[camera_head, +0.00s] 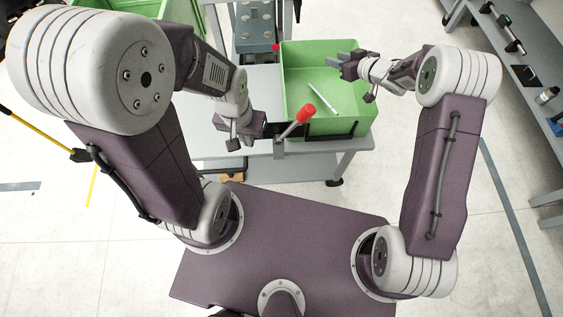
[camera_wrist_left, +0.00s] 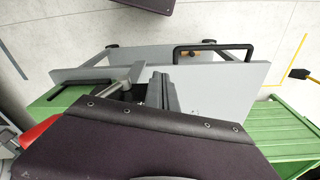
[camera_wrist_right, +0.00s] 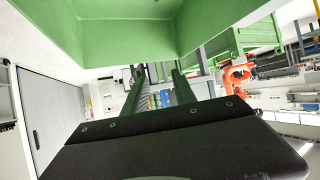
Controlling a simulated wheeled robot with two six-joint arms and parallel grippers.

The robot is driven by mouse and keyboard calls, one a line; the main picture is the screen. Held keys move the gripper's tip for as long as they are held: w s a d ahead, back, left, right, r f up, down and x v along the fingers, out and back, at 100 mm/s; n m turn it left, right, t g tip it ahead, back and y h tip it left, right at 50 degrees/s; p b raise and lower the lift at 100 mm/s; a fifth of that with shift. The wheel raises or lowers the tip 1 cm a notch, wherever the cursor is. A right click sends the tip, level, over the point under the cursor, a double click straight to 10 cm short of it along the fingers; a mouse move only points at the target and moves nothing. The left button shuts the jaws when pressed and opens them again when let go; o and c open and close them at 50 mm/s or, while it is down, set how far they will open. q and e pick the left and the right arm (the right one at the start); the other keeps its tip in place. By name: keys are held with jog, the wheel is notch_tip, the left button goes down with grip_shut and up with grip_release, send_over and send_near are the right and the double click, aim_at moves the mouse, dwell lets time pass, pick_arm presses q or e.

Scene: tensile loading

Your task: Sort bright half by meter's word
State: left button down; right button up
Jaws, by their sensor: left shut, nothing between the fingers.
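A thin white rod (camera_head: 323,104), which looks like the bright half, lies slanted inside a green bin (camera_head: 359,104) on the grey cart. No meter display can be read in any view. My left gripper (camera_head: 276,132) is by the cart's front edge, left of the bin, beside a lever with a red knob (camera_head: 306,113). In the left wrist view its fingers (camera_wrist_left: 150,78) are together and hold nothing visible. My right gripper (camera_head: 343,62) is at the bin's far right rim, away from the rod. In the right wrist view its fingers (camera_wrist_right: 157,76) are apart and empty.
A grey-blue fixture with holes (camera_head: 256,28) stands behind the cart's top (camera_head: 215,140). Another green bin (camera_head: 220,12) is at the back left. A shelf with dark tools (camera_head: 520,60) is at the far right. The floor around the cart is mostly clear.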

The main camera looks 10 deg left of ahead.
jog(key=p+v, duration=0.1)
jog(key=v, duration=0.8)
jog(key=shift+p, duration=0.3)
jog(key=shift+w, duration=0.15)
